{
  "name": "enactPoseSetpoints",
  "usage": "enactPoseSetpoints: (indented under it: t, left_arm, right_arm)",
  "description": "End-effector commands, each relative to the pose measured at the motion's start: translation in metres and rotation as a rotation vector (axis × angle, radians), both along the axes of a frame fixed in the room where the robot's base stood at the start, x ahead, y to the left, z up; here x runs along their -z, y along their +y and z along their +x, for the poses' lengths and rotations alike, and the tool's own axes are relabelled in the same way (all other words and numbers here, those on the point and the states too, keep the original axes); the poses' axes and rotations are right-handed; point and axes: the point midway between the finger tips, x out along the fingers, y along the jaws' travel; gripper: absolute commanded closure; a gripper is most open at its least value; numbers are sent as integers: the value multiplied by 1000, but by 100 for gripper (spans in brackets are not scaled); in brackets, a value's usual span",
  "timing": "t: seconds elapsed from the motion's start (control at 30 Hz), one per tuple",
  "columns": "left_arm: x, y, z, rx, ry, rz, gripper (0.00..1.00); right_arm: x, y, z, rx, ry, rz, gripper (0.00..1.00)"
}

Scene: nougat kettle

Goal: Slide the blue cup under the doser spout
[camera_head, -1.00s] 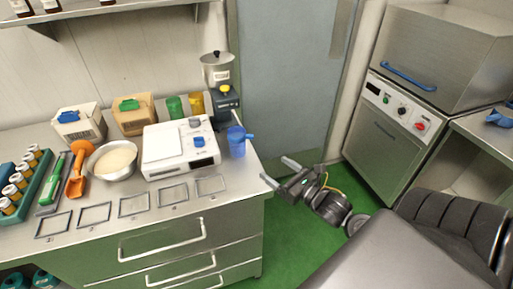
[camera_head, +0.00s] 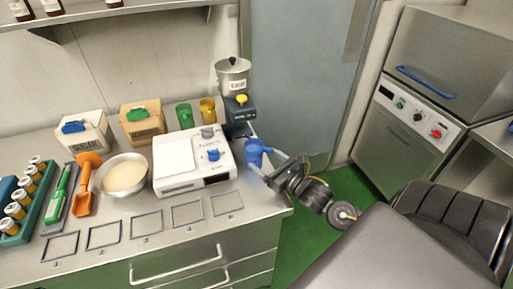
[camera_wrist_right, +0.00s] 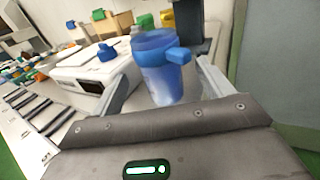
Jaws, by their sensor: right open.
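The blue cup (camera_head: 254,150) stands upright near the counter's right end, just in front of the doser (camera_head: 238,112). The doser has a dark body, a yellow knob and a metal hopper on top; I cannot make out its spout clearly. My right gripper (camera_head: 263,163) is open at the cup, with a finger on either side. In the right wrist view the cup (camera_wrist_right: 160,70) sits between the two open fingers, its handle pointing right. I cannot tell whether the fingers touch it. My left gripper is not in view.
A white scale (camera_head: 192,178) stands just left of the cup. Green (camera_head: 184,115) and yellow (camera_head: 208,110) cups stand behind it. A bowl (camera_head: 122,176) and an orange scoop (camera_head: 85,195) lie farther left. The counter's right edge is close to the cup.

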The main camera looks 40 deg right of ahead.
Motion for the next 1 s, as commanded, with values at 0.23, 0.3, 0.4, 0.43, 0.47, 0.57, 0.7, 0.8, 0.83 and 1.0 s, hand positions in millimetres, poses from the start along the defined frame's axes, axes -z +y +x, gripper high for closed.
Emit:
enactPoseSetpoints:
  t: [0.23,0.3,0.4,0.43,0.47,0.57,0.7,0.8,0.83,1.0]
  left_arm:
    - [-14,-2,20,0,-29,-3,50]
    - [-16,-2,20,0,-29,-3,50]
    - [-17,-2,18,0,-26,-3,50]
    - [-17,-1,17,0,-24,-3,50]
    - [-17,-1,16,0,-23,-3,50]
    - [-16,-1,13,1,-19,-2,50]
    - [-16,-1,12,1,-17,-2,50]
    - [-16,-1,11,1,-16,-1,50]
    - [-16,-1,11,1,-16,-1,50]
    - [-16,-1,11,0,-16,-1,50]
  right_arm:
    - [-2,5,40,-1,-2,2,21]
    - [-2,6,47,-1,-2,2,21]
    - [-1,7,53,-3,0,1,21]
    - [-1,7,54,-3,-1,1,21]
    - [-1,7,55,-4,-1,1,21]
    - [0,8,56,-4,0,1,21]
    - [0,8,56,-4,0,1,21]
    - [0,8,56,-4,0,1,29]
    - [0,8,56,-4,0,1,33]
    - [0,8,56,-4,0,1,55]
